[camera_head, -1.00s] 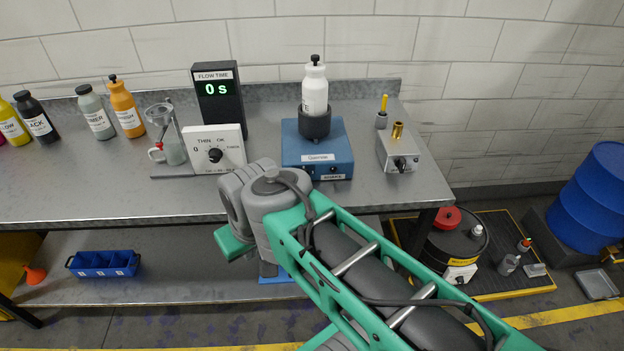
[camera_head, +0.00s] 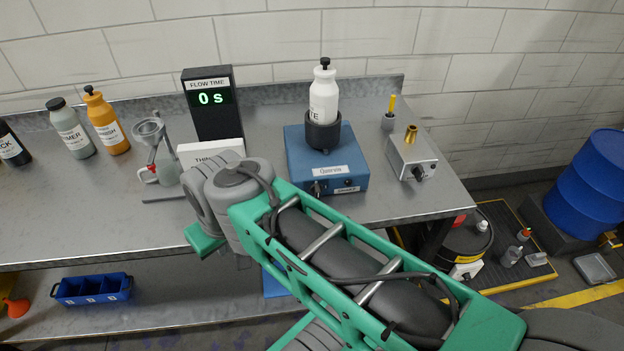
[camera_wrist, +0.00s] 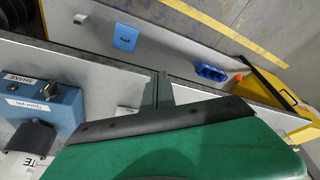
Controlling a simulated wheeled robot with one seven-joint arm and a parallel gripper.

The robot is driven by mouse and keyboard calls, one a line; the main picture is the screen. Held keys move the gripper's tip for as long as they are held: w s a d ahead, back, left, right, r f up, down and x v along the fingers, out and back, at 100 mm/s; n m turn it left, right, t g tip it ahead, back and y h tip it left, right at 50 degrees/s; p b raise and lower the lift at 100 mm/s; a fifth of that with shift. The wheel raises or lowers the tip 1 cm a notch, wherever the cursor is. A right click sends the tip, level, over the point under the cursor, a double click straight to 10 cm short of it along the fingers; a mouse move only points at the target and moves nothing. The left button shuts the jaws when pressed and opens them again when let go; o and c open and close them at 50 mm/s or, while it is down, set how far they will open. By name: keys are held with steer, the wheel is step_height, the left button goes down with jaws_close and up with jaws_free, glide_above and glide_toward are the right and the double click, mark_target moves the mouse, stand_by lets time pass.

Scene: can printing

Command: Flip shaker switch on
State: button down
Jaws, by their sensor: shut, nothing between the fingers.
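The shaker is a blue box (camera_head: 343,180) on the bench, with a black cup (camera_head: 323,133) on top that holds an upright white bottle (camera_head: 323,97). A small switch (camera_head: 317,188) sits on its front face at the lower left. In the wrist view the blue box (camera_wrist: 60,113) is at the left edge, with a switch (camera_wrist: 47,91) beside a "SHAKE" label. My gripper (camera_wrist: 160,88) is shut and empty, in the middle of the wrist view, apart from the shaker. In the head view my arm hides the fingertips; the wrist is left of and in front of the shaker.
A white dial box (camera_head: 210,152) is partly hidden behind my wrist, before the flow time display (camera_head: 211,105). A grey box with a knob (camera_head: 411,157) stands right of the shaker. The bench front edge (camera_head: 120,253) runs below my wrist. A blue bin (camera_head: 92,288) is on the lower shelf.

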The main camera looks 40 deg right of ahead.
steer(key=w+d+f+m+y+b, duration=0.1)
steer(key=w+d+m, duration=0.15)
steer(key=d, duration=0.75)
steer(key=w+d+m+y+b, duration=0.1)
steer(key=w+d, duration=0.2)
steer(key=d, duration=0.6)
steer(key=s+d+m+t, duration=0.1)
steer(key=s+d, duration=0.5)
steer(key=d, duration=0.3)
steer(key=s+d+f+m+t+b, duration=0.1)
steer(key=s+d+t, duration=0.1)
steer(key=s+d, duration=0.4)
steer(key=d, duration=0.3)
steer(key=shift+s+f, duration=0.15)
steer(key=shift+f, duration=0.05)
